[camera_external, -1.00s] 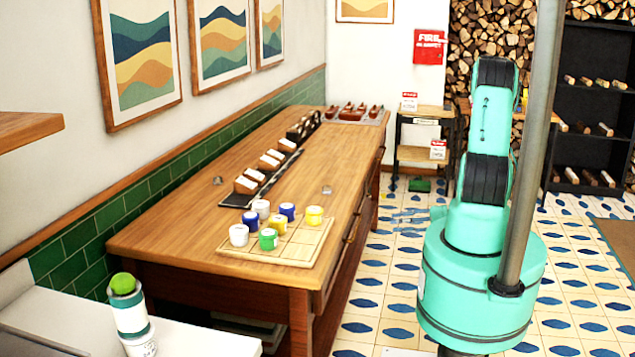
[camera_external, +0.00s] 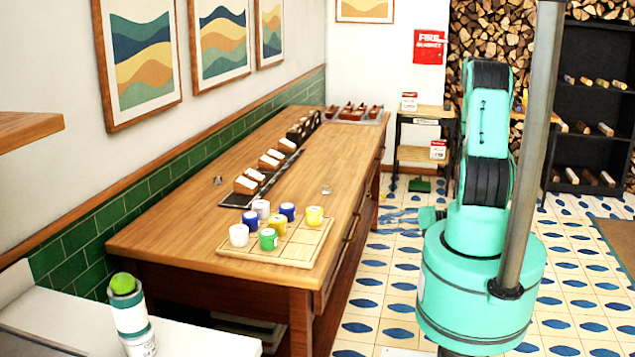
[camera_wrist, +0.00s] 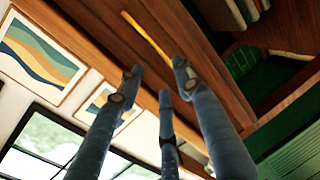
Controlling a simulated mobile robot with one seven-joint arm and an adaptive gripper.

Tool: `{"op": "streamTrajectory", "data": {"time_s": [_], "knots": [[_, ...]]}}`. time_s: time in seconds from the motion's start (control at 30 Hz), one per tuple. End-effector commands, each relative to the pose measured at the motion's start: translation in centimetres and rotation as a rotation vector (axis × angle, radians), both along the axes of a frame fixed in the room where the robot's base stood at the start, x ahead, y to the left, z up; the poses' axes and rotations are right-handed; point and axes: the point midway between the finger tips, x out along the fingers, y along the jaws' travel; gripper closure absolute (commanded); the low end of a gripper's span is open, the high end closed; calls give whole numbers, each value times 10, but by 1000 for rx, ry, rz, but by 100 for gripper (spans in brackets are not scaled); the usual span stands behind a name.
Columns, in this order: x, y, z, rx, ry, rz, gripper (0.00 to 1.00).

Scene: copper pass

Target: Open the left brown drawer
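The brown wooden table has drawers in its right-hand front, seen at a steep angle in the external view. A drawer front (camera_wrist: 185,30) with a long brass handle (camera_wrist: 147,37) shows in the wrist view; the handle also shows in the external view (camera_external: 352,228). My gripper (camera_external: 395,218) is low on the right of the table, pointing left at its front. In the wrist view my gripper (camera_wrist: 160,78) has its blue-grey fingers spread, with nothing between them. The handle lies beyond the fingertips, apart from them. The drawer looks closed.
Several paint jars (camera_external: 269,239) stand on a wooden board (camera_external: 310,243) at the tabletop's near end. An open shelf with books (camera_wrist: 235,12) lies beside the drawer in the wrist view. Tiled floor (camera_external: 385,290) is clear between my base and the table.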

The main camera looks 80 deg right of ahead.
Motion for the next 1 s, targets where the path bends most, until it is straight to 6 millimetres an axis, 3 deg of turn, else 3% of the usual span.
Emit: {"op": "streamTrajectory", "data": {"time_s": [0.7, 1.0], "knots": [[75, 0, -16, -2, -1, 2, 64], [91, 0, -19, 0, 0, 0, 64]]}}
